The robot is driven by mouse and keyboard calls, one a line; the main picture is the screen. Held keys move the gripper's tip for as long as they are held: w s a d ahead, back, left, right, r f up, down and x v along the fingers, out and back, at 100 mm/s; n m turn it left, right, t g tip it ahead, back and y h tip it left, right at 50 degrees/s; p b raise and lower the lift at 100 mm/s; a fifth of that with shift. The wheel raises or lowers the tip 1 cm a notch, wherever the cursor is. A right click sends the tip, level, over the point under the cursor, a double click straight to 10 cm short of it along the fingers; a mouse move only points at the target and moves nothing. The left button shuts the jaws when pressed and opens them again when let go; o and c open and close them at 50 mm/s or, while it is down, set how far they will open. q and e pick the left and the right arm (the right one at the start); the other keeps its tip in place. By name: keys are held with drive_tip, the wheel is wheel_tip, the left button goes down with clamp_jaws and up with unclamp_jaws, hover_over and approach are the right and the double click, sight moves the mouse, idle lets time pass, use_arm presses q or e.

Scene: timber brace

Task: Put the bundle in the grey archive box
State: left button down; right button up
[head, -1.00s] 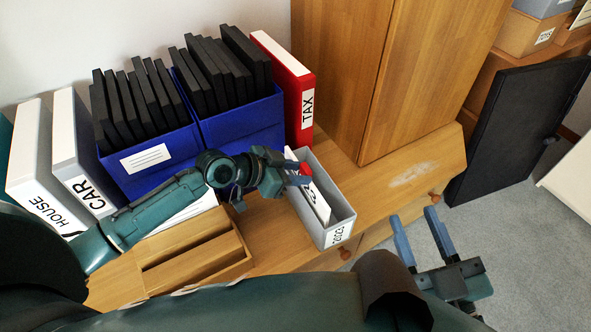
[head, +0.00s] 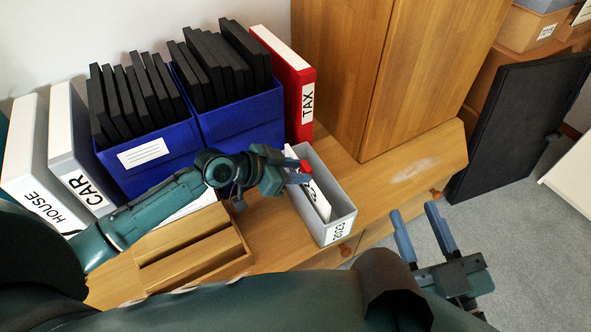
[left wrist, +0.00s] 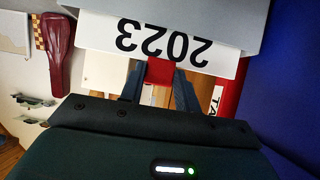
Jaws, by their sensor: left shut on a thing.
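The bundle (head: 320,201) is white with dark print and a red piece at its top. It is tilted in the opening of the grey archive box (head: 341,226), its lower part inside the walls; whether it touches the floor is hidden. My left gripper (head: 303,172) is over the box's left side, shut on the bundle's red piece. In the left wrist view that red piece (left wrist: 160,72) is between the fingers, against a white face reading "2023" upside down. My right gripper (head: 415,208) is open and empty, in front of the cabinet's edge.
Blue boxes (head: 150,180) of black folders and a red TAX binder (head: 307,100) stand behind the grey box. A wooden tray (head: 240,264) lies left of it. A tall wooden cupboard (head: 410,70) stands behind right. The worn top at right (head: 410,172) is clear.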

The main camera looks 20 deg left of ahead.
use_arm(q)
drive_tip(key=shift+b, duration=0.65)
drive_tip(key=shift+c, duration=2.3)
unclamp_jaws()
